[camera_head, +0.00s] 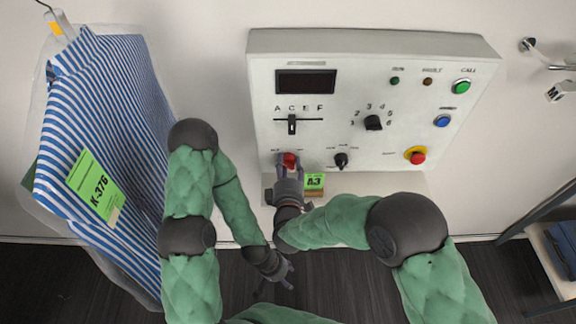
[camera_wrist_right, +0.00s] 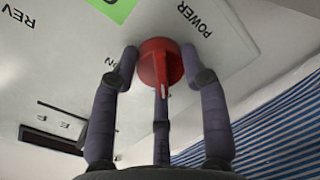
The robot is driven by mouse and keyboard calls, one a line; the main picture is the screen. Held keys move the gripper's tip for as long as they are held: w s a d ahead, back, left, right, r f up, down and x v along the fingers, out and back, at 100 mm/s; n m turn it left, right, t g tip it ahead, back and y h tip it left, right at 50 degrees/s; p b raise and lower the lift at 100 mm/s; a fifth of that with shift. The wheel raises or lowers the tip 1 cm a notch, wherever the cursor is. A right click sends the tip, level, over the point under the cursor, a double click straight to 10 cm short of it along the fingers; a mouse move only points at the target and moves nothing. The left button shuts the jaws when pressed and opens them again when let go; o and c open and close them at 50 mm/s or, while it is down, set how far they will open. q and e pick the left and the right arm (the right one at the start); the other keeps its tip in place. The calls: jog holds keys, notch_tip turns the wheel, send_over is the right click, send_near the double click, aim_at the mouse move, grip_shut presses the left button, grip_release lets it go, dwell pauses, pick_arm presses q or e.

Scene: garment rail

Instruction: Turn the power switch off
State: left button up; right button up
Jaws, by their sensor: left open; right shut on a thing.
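The red power switch (camera_head: 290,159) is a rotary knob at the lower left of the white control panel (camera_head: 350,95). In the right wrist view the red knob (camera_wrist_right: 160,62) sits beside the printed word POWER, its raised grip bar pointing down in the picture. My right gripper (camera_head: 289,168) is at the knob, its fingers shut around it; they also show in the right wrist view (camera_wrist_right: 160,75). Its fingers partly hide the knob in the head view. My left gripper (camera_head: 287,272) is open and empty, below the panel over the dark floor.
The panel also carries a slider (camera_head: 292,125), black knobs (camera_head: 373,122), a green button (camera_head: 462,86), a blue button (camera_head: 442,121) and a red stop button (camera_head: 417,157). A bagged striped shirt (camera_head: 110,110) hangs at left. A shelf rack (camera_head: 550,235) stands at right.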

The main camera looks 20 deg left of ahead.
jog(key=o, duration=1.2)
jog(key=shift+c, duration=0.2)
jog(key=v, duration=1.2)
